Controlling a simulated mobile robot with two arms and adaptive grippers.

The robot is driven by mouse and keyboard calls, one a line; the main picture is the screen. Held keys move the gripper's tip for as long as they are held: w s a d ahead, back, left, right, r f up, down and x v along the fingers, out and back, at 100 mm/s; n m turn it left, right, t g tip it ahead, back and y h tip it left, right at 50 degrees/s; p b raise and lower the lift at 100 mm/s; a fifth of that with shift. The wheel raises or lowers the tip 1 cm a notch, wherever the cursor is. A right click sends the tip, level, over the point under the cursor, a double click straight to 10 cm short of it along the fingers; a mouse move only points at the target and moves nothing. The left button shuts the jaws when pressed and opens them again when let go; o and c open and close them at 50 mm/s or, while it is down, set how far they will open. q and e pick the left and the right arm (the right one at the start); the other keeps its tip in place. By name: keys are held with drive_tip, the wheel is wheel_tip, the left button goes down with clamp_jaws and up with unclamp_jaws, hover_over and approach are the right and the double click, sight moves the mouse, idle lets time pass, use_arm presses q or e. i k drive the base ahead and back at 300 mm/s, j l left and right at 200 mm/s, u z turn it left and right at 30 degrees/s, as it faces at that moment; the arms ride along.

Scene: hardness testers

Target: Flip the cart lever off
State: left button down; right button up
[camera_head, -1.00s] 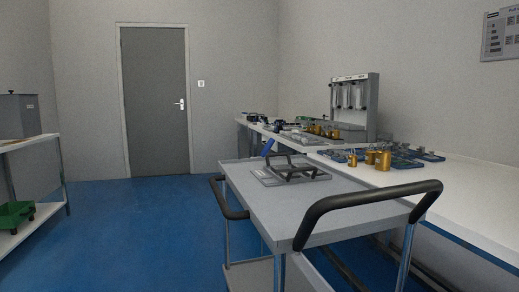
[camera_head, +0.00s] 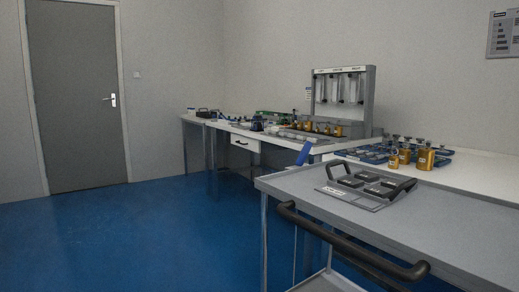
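The grey cart (camera_head: 450,225) stands at the right of the head view. A black push handle (camera_head: 352,247) runs along its near left side. A slanted blue piece (camera_head: 304,152) sticks up at the cart's far left corner; it may be the lever, but its joint and on/off position cannot be made out. A flat grey fixture with dark handles (camera_head: 366,188) lies on the cart top. Neither of my grippers is in view.
White benches line the walls behind the cart, with brass-coloured weights (camera_head: 425,158), blue trays (camera_head: 366,155) and a grey rack (camera_head: 342,100). A grey door (camera_head: 75,95) is at the left. The blue floor (camera_head: 130,235) left of the cart is clear.

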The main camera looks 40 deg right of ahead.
sight(301, 159)
drive_tip(key=i+z, duration=0.4)
drive_tip(key=i+j+z, duration=0.25)
drive_tip(key=i+z, duration=0.15)
drive_tip(key=i+j+z, duration=0.35)
drive_tip(key=i, duration=0.15)
drive_tip(key=i+j+z, duration=0.15)
drive_tip(key=z, duration=0.35)
drive_tip(key=i+j+z, duration=0.2)
drive_tip(key=z, duration=0.25)
drive_tip(key=i+j+z, duration=0.15)
drive_tip(key=j+z, duration=0.15)
drive_tip(key=z, duration=0.2)
drive_tip(key=j+z, duration=0.3)
drive_tip(key=z, duration=0.2)
drive_tip(key=i+j+z, duration=0.1)
drive_tip(key=j+z, duration=0.9)
drive_tip(key=i, duration=0.45)
